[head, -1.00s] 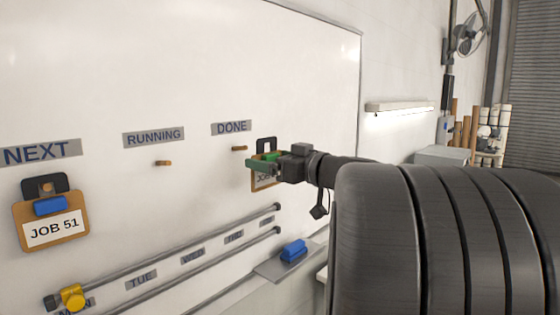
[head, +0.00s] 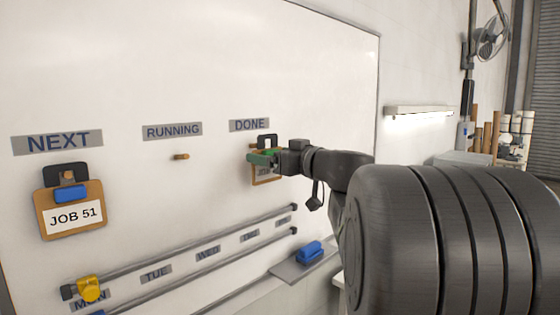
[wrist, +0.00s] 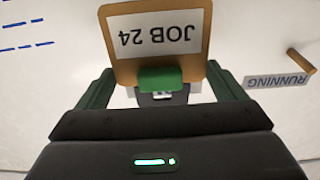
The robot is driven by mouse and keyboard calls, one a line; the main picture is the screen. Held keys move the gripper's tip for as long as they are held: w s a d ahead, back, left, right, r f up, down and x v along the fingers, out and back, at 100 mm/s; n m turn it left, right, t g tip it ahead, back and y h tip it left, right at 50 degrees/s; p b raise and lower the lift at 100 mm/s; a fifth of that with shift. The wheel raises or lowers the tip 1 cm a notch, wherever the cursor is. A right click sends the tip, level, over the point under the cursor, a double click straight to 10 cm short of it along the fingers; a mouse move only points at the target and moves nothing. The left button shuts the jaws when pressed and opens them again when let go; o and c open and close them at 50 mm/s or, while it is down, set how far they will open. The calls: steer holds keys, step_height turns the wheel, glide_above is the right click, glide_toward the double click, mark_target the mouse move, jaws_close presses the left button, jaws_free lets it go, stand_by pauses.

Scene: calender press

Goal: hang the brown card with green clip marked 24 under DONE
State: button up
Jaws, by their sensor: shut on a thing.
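The brown card (head: 267,181) marked JOB 24 has a green clip and a black hanger loop (head: 267,140). My gripper (head: 262,158) is shut on it and holds it at the board just below the DONE label (head: 249,125). The DONE peg is mostly hidden behind the loop and gripper; I cannot tell whether the loop is around it. In the wrist view the card (wrist: 112,68) appears upside down, its green clip (wrist: 160,78) between my green fingers.
A JOB 51 card (head: 95,192) with a blue clip hangs under NEXT (head: 57,141). The RUNNING peg (head: 181,157) is bare. Below are day rails with a yellow clip (head: 90,289), and a ledge with a blue eraser (head: 310,252). The board between is clear.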

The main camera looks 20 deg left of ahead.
steer(key=x, duration=0.2)
steer(key=f+x, duration=0.1)
steer(key=x, duration=0.1)
steer(key=shift+a, duration=0.1)
stand_by(0.3)
stand_by(0.4)
steer(key=o, duration=0.7)
steer(key=b+v, duration=0.1)
steer(key=v, duration=1.2)
steer(key=shift+s+d, duration=0.15)
steer(key=shift+d, duration=0.2)
